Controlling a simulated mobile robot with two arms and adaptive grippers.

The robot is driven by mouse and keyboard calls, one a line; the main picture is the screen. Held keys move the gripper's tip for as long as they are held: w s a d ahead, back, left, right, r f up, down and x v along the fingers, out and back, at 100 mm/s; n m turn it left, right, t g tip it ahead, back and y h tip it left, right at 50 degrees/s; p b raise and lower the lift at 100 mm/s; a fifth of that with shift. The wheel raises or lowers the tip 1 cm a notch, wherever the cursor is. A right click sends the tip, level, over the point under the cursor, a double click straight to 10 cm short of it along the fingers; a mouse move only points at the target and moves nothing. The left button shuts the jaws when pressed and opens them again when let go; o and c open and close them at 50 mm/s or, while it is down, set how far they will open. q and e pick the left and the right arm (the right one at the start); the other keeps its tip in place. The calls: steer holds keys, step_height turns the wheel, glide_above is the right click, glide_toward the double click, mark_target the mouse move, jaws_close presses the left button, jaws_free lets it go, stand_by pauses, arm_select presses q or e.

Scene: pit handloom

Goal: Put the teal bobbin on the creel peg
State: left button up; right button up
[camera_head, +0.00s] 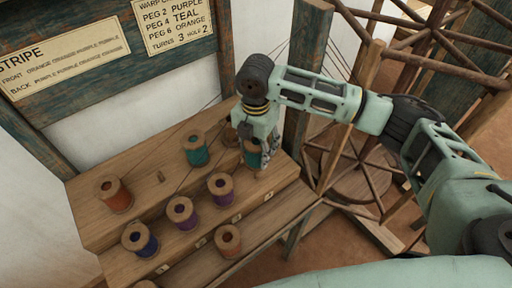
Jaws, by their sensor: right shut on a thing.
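My right gripper (255,149) points down over the right end of the stepped wooden creel (92,236). It is shut on a teal bobbin (253,160), which is upright and partly hidden by the fingers. I cannot tell whether this bobbin touches the creel or a peg. A second teal bobbin (196,151) stands on the upper step to the left of the gripper. A bare peg (161,176) sticks up between that bobbin and an orange bobbin (114,195). My left gripper is not in view.
Lower on the creel stand purple bobbins (181,213), a dark blue one (139,240) and an orange-brown one (228,241). A wooden post (306,75) and a spoked wheel frame (437,35) stand right of the creel. A card (172,22) naming pegs and colours hangs behind.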

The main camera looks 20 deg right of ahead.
steer(key=shift+f+b, duration=0.55)
steer(key=shift+f, duration=0.2)
steer(key=shift+f+b, duration=0.95)
steer(key=shift+b, duration=0.05)
steer(key=shift+f+b, duration=0.7)
steer(key=shift+f, duration=1.8)
steer(key=o, duration=1.3)
steer(key=o, duration=0.4)
steer(key=shift+r, duration=0.1)
